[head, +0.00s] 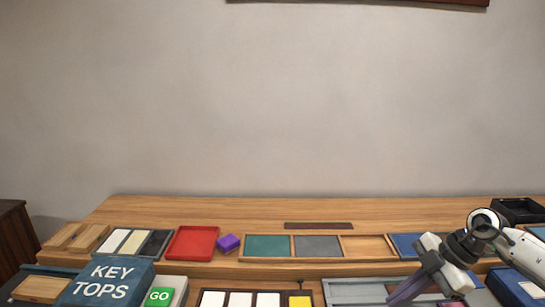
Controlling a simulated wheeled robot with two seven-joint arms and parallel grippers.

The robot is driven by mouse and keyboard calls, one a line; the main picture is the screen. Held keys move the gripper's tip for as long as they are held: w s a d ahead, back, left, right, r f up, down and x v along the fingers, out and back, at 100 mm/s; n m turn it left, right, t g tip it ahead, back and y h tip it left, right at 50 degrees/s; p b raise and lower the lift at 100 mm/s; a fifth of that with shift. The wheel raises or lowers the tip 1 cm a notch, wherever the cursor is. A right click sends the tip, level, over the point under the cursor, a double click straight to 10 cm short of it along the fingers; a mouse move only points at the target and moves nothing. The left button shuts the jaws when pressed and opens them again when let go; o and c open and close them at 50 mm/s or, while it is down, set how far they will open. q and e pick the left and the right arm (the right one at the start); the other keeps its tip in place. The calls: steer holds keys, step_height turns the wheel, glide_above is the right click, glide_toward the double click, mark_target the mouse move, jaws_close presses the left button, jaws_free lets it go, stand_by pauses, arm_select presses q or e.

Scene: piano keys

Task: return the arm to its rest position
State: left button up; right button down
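My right arm (522,252) comes in from the right edge, white with a dark wrist. My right gripper (432,280) hangs low over the right part of the desk, above a grey tray. Its fingers point downward and run close to the bottom edge, so I cannot tell whether they are open or shut. I see nothing clearly held in it. My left arm and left gripper are not in view.
The back strip is mostly clear.

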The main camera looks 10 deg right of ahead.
steer(key=w+a+r+n+t+y, duration=0.25)
steer(key=a+y, duration=0.25)
steer(key=a, duration=1.1)
steer(key=w+a+r+m+t+y, duration=0.1)
steer(key=a+r+m+t+y, duration=0.1)
steer(key=a+r+m+t, duration=0.5)
steer(key=s+d+f+m+t+h, duration=0.2)
steer(key=s+d+f+m+h, duration=0.7)
steer(key=d+m+h, duration=0.4)
steer(key=s+a+f+g, duration=0.1)
steer(key=s+f+g, duration=0.25)
steer(key=s, duration=0.35)
steer(key=s+a+f+n+g, duration=0.1)
steer(key=s+f+g, duration=0.2)
steer(key=s+f, duration=0.35)
steer(key=s+a+f+g, duration=0.15)
steer(key=s+g, duration=0.25)
steer(key=s, duration=0.4)
steer(key=w+a+f+t+y, duration=0.1)
steer(key=a+f+t, duration=0.1)
steer(key=f, duration=0.4)
steer(key=w+a+f+t+y, duration=0.1)
steer(key=w+a+f+t, duration=0.1)
steer(key=f, duration=0.5)
steer(key=shift+w+a+t, duration=0.2)
steer(key=shift+a+t, duration=0.25)
steer(key=shift+t, duration=0.15)
